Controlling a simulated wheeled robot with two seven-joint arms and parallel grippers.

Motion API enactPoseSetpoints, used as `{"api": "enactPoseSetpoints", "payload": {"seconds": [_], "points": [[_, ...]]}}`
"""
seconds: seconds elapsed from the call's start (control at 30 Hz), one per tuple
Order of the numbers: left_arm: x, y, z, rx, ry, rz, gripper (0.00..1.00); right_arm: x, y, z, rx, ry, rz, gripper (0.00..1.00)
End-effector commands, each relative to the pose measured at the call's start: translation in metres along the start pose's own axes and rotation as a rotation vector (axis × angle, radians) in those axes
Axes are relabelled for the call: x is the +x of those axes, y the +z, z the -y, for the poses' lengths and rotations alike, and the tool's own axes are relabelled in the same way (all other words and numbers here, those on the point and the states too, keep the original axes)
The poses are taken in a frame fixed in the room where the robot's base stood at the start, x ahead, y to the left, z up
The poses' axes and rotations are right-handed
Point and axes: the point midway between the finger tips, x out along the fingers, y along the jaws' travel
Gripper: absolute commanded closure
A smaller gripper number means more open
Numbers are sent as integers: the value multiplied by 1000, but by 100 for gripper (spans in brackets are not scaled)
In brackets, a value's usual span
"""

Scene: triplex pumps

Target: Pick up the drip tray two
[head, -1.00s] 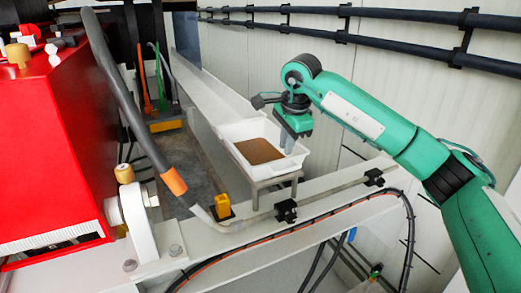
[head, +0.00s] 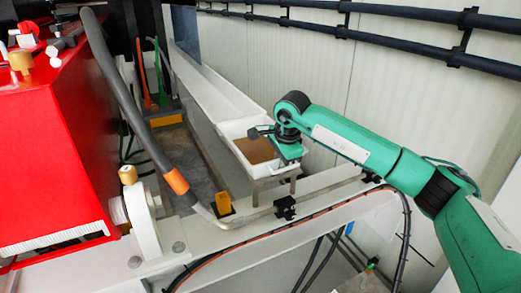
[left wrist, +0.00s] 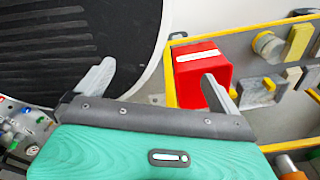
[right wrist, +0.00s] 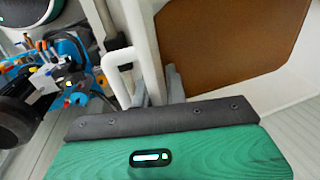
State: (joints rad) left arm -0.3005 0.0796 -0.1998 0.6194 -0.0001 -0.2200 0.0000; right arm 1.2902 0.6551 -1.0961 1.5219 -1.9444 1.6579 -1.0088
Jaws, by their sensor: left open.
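The drip tray (head: 228,131) is a white tray with brown contents, standing on a small metal stand beside the long white beam in the head view. In the right wrist view its white wall (right wrist: 147,45) runs down between my right fingers, with the brown contents to the right. My right gripper (right wrist: 160,88) has its fingers close together on that wall; in the head view it is at the tray's near right rim, fingertips mostly hidden. My left gripper (left wrist: 155,85) is open and empty, seen only in the left wrist view.
A red machine (head: 60,150) stands at the left, with a grey hose (head: 130,100) with an orange band arching before it. A rail with black clamps (head: 285,207) runs in front of the tray. A red box (left wrist: 200,65) shows in the left wrist view.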

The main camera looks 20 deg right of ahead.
Motion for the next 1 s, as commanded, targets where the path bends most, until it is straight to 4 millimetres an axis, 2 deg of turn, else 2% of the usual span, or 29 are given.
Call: {"api": "enactPoseSetpoints", "payload": {"seconds": [0.03,0.07,0.67,1.0], "points": [[0,0,0,0,0,0,1,0,0,0,0,0,0,94],[0,0,0,0,0,0,1,0,0,0,0,0,0,100],[1,0,0,0,0,0,1,-4,0,1,0,-2,1,100],[10,0,0,0,0,-1,1,-27,0,7,0,-4,0,100]]}}
